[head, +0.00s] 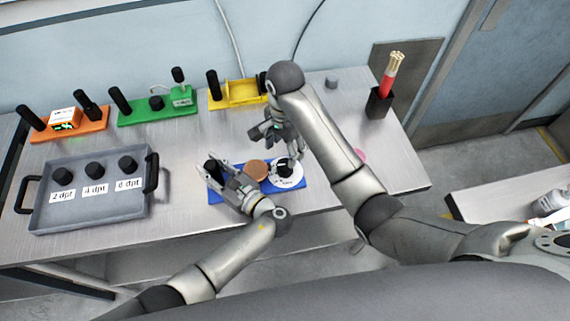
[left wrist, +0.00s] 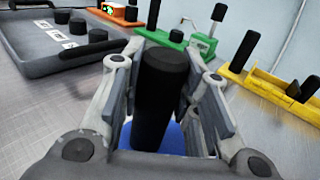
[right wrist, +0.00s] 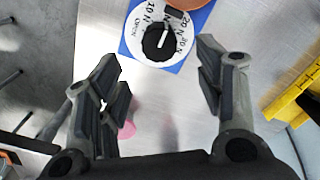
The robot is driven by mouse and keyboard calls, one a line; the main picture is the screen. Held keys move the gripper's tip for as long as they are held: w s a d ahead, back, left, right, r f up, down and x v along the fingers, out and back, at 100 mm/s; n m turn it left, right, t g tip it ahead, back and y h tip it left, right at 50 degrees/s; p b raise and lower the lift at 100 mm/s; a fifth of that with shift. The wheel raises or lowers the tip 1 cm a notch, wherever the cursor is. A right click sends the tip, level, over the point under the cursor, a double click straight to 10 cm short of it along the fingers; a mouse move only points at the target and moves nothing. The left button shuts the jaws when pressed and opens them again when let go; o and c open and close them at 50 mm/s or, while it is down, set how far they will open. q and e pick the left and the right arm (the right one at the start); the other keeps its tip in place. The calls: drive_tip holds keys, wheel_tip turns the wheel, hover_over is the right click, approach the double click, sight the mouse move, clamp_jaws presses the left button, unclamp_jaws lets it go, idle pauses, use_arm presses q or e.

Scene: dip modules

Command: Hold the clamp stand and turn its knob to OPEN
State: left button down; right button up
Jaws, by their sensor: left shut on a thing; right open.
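The clamp stand is a blue base (head: 298,186) with a black upright post (head: 211,166) at its left, a brown disc (head: 257,169) in the middle and a white dial (head: 297,174) with a black knob (head: 284,171) at its right. My left gripper (head: 218,174) is shut on the post, which stands between its fingers in the left wrist view (left wrist: 160,90). My right gripper (head: 270,130) is open and empty, behind the dial and apart from the knob. In the right wrist view the knob (right wrist: 158,42) has a white line pointing up, with OPEN on its left.
A grey tray (head: 100,216) with several black knobs lies at left. Orange (head: 92,126), green (head: 133,120) and yellow (head: 222,104) stands line the back. A black holder (head: 378,104) with a red item stands at right. A pink spot (head: 359,155) is on the bench.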

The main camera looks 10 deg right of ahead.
sight(285, 164)
wheel_tip(285, 164, down, 9)
idle(0.3)
drive_tip(key=c, duration=1)
